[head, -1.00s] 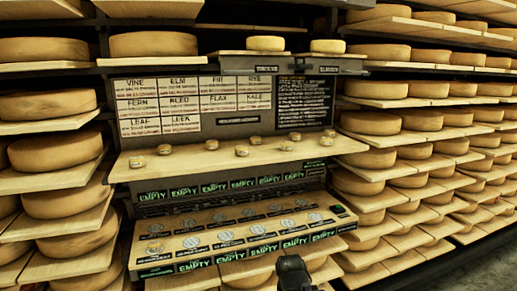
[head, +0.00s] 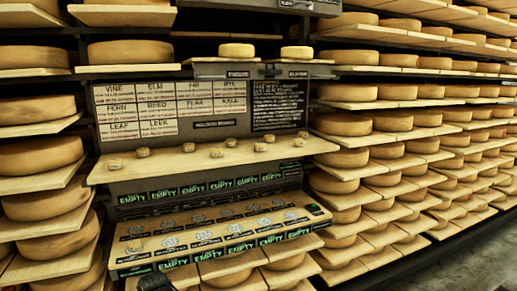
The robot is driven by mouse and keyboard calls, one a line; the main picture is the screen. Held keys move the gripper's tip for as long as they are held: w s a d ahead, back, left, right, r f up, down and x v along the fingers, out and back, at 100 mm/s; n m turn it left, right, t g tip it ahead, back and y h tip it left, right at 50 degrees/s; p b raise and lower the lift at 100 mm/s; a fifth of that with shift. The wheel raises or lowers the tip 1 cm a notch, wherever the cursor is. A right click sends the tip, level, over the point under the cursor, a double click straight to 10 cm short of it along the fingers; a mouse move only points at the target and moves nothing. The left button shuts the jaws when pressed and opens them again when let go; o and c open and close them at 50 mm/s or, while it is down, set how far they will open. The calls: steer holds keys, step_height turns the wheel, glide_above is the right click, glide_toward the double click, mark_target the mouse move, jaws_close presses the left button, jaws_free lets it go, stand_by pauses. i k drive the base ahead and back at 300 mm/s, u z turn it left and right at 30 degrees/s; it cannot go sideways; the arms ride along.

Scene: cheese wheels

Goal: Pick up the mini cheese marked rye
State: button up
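Several small mini cheeses stand on a pale wooden shelf (head: 205,166) below the label boards. They include one at the left end (head: 115,163), one near the middle (head: 217,152) and one toward the right (head: 260,146). Their markings are too small to read, so I cannot tell which one is marked rye. Another mini cheese (head: 135,245) sits at the left of the lower sloped panel. The dark end of my gripper (head: 155,282) shows at the bottom edge, below and in front of the panel, apart from the shelf cheeses. Its fingers are not clear.
A white name chart (head: 168,108) and a black board (head: 279,105) hang above the shelf. The lower panel (head: 280,233) has round spots and green "EMPTY" labels. Two medium cheeses stand on the top ledge. Racks of large wheels (head: 45,155) flank both sides. Floor shows at lower right.

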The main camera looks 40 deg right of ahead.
mark_target(258, 147)
steer(key=u, duration=0.1)
steer(key=i, duration=0.95)
steer(key=z, duration=0.05)
